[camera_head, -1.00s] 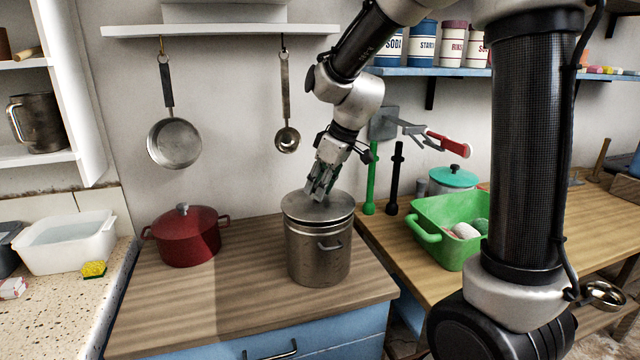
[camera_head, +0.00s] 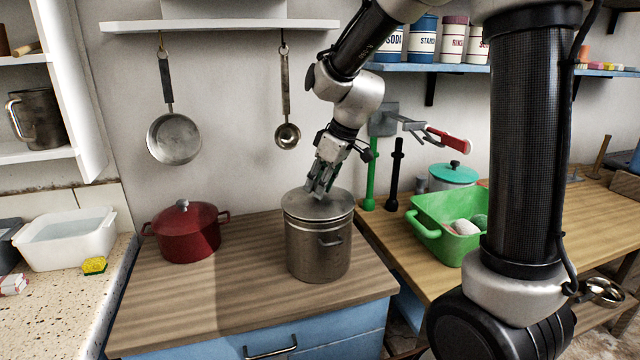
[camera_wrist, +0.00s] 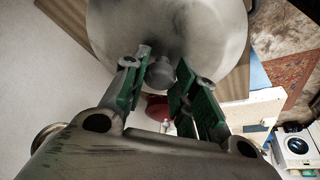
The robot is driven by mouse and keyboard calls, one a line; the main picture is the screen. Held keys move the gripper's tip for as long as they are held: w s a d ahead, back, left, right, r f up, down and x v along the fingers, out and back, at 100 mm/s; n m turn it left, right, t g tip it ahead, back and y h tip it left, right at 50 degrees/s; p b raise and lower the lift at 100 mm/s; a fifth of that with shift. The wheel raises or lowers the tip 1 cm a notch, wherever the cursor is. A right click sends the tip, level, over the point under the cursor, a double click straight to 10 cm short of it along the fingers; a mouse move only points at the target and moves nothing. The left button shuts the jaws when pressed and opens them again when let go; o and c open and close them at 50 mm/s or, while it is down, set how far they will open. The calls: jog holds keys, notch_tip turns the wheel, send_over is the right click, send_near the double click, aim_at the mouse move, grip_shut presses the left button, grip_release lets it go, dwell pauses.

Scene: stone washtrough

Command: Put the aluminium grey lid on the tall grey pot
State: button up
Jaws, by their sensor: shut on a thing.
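The tall grey pot (camera_head: 318,254) stands upright on the wooden counter top. The aluminium grey lid (camera_head: 300,206) lies over its mouth and looks nearly level; whether it is fully seated all round I cannot tell. My gripper (camera_head: 318,194) comes down from above and is shut on the lid's knob. In the wrist view the knob (camera_wrist: 160,73) sits between the green-padded fingers of my gripper (camera_wrist: 158,85), with the lid's round top (camera_wrist: 165,25) beyond. The gripper hides part of the lid in the head view.
A red lidded pot (camera_head: 187,232) stands left on the same counter (camera_head: 245,290). A green basket (camera_head: 427,234) and a teal-lidded pot (camera_head: 453,175) stand on the right table. A pan (camera_head: 174,138) and ladle (camera_head: 288,134) hang on the wall behind.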

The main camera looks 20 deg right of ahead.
jog(key=shift+f, duration=0.25)
dwell(0.4)
jog(key=o, duration=1.1)
jog(key=shift+o, duration=0.6)
jog(key=o, duration=0.4)
jog(key=shift+r, duration=3.55)
